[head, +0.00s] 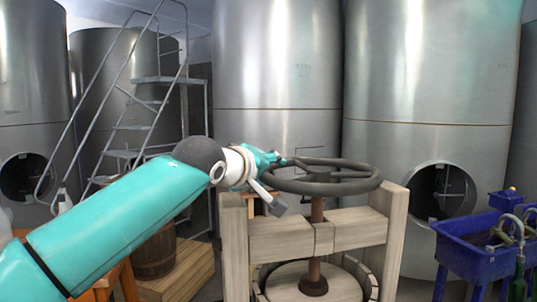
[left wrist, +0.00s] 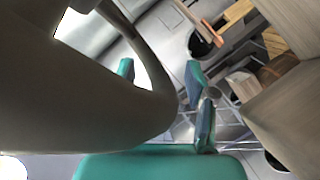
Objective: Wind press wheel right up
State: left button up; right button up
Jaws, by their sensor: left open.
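The press wheel (head: 362,185) is a dark grey spoked handwheel, lying flat on top of a reddish-brown screw (head: 316,240). The screw runs down through a wooden crossbeam (head: 280,243) to a round pale plate (head: 290,283). My left gripper (head: 279,160) is open at the wheel's left rim. In the left wrist view, the teal fingers (left wrist: 160,70) stand apart and the large grey rim (left wrist: 75,90) fills the left side, very close to them. I cannot tell whether the rim is between the fingers or touching. My right gripper is not in view.
Tall steel tanks (head: 277,70) stand behind the press. A metal step ladder (head: 150,80) and a wooden barrel (head: 153,258) are at the left. A blue basin (head: 470,250) with bottles is at the right. The press's wooden posts (head: 398,225) flank the screw.

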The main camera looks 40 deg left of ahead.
pick_arm(q)
jog(key=shift+w+a+f+m+h+p, duration=0.15)
jog(key=shift+w+a+m+h, duration=0.1)
jog(key=shift+w+m+h, duration=0.15)
jog(key=shift+w+a+r+m+h+p, duration=0.1)
jog(key=shift+w+a+m+h+p, duration=0.15)
jog(key=shift+h, duration=0.25)
jog(key=shift+w+m+h, duration=0.25)
jog(key=shift+h, duration=0.15)
jog(key=shift+s+d+y, duration=0.15)
jog(key=shift+s+y, duration=0.05)
jog(key=shift+y, duration=0.1)
